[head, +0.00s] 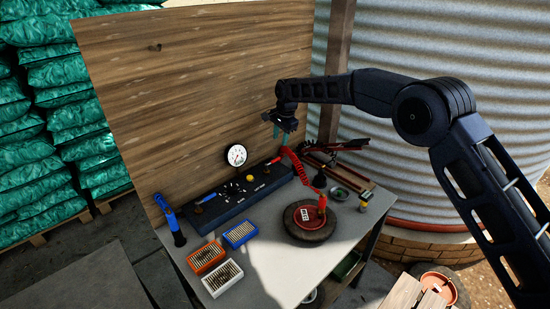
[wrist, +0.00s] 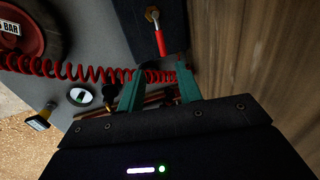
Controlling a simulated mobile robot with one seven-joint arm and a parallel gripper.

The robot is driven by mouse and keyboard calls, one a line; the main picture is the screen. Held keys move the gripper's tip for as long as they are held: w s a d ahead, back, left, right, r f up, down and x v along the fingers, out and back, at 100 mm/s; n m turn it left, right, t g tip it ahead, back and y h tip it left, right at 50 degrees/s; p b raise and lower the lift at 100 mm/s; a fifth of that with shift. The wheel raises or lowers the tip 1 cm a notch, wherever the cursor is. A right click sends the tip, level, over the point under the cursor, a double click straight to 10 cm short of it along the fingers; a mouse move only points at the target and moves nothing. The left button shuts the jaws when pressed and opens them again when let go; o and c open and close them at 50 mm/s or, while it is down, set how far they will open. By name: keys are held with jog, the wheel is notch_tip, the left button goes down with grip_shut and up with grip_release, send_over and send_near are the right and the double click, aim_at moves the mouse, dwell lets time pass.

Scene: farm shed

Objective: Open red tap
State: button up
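The red tap has a straight red lever (wrist: 160,42) on a brass fitting (wrist: 152,15), seen at the top of the wrist view on a dark block. My gripper (head: 277,131) hangs above the right end of the dark panel (head: 228,206) at the back of the bench. In the wrist view its two teal fingers (wrist: 159,90) stand apart with nothing held between them. The lever lies beyond the fingertips, apart from them.
A red coiled hose (wrist: 85,69) runs just beyond and behind the fingers. A gauge (head: 236,155) stands by the wooden wall (head: 190,90).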

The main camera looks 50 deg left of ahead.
aim_at(275, 161)
jog(key=f, duration=0.3)
jog(key=a+f, duration=0.1)
jog(key=f, duration=0.3)
jog(key=a+f, duration=0.1)
jog(key=f, duration=0.3)
jog(key=shift+s+a, duration=0.25)
jog(key=shift+s, duration=0.1)
grip_shut()
